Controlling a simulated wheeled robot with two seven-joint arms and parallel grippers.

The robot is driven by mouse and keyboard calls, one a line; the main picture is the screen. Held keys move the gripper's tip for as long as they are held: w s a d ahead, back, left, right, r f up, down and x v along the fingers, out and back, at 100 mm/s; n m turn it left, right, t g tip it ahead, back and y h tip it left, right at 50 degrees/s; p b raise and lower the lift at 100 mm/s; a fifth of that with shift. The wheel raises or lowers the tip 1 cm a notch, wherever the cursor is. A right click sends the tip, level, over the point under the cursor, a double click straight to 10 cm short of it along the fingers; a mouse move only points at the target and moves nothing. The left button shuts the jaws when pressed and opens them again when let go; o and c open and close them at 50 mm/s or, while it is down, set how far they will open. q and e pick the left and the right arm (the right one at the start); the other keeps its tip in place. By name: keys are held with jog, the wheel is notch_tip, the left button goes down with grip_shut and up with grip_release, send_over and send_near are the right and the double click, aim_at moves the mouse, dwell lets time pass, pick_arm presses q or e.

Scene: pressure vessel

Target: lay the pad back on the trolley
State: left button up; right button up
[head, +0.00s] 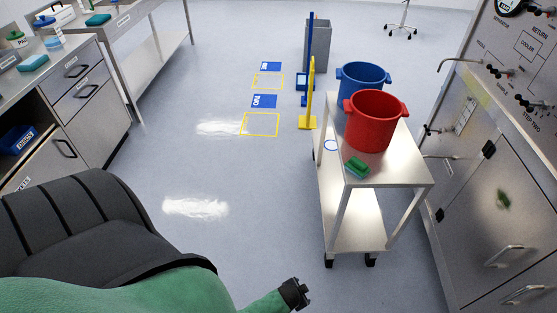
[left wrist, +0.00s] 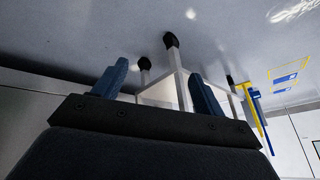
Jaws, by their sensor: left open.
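The green pad (head: 357,167) lies on the near left part of the steel trolley (head: 400,170) top, in front of the red bucket. No gripper touches it in the head view. My left gripper (left wrist: 160,72) shows in the left wrist view with its two blue fingers apart and nothing between them. Beyond the fingers, the trolley's legs and black castors (left wrist: 170,40) appear upside down. The pad cannot be made out in that view. My right gripper is in neither view.
A red bucket (head: 376,120) and a blue bucket (head: 362,75) stand on the trolley. A steel cabinet (head: 480,220) with a green smear (head: 503,198) stands at right.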

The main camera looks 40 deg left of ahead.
pick_arm(q)
jog(key=s+f+n+g, duration=0.1)
jog(key=s+f+g, duration=0.1)
jog(key=s, duration=0.5)
jog(key=s+f+n+g, duration=0.2)
jog(key=s+f, duration=0.3)
jog(key=s, duration=0.3)
jog(key=shift+s+d+g, duration=0.2)
jog(key=shift+d+g, duration=0.1)
jog(key=shift+d, duration=0.15)
